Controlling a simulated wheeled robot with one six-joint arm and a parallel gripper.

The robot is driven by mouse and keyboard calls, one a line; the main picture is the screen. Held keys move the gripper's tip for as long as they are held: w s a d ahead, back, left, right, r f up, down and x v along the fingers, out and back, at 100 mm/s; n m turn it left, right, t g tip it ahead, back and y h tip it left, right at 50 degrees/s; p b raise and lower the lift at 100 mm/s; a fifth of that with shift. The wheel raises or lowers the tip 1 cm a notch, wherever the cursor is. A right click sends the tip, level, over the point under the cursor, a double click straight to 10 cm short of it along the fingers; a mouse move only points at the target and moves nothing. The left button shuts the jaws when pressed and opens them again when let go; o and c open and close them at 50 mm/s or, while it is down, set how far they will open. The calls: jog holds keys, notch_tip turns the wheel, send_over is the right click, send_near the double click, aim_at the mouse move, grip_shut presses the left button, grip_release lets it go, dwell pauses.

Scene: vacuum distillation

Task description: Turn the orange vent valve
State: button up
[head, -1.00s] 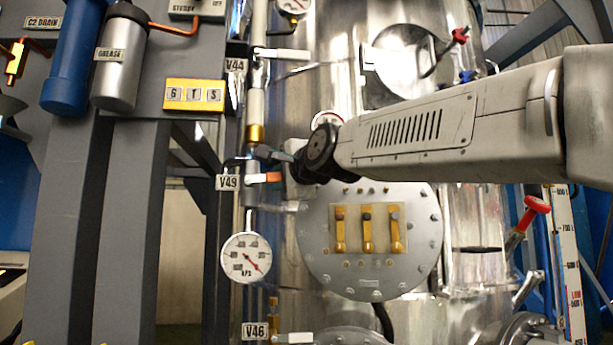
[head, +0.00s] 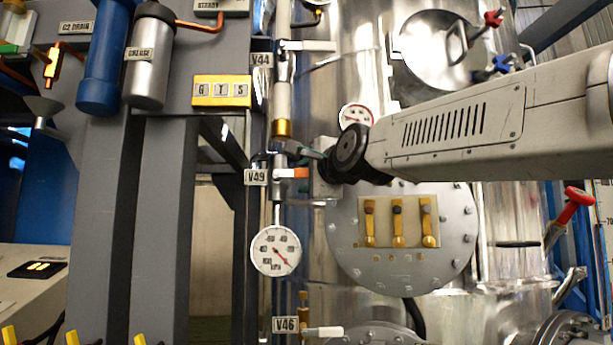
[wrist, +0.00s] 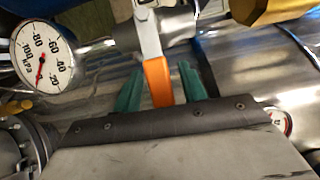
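The orange-tipped valve handle (head: 293,173) points right from the pipe beside the V49 label (head: 256,177) in the head view. In the wrist view, the orange end of the handle (wrist: 157,82) lies between the two green fingers of my gripper (wrist: 160,88), with a white lever part above it. Narrow gaps show on both sides of the handle, so the fingers appear open around it and not pressed on it. In the head view my gripper (head: 302,149) is just above and right of the handle, partly hidden by my wrist.
A round pressure gauge (head: 276,251) hangs below the valve. White-handled valves V44 (head: 308,46) and V46 (head: 323,332) are above and below. A flange plate with yellow levers (head: 398,222) is at right. A brass fitting (head: 282,128) is close above my gripper.

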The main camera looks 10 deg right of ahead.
jog(key=shift+s, duration=0.1)
jog(key=v, duration=0.7)
jog(key=shift+s, duration=0.3)
jog(key=shift+d, duration=0.15)
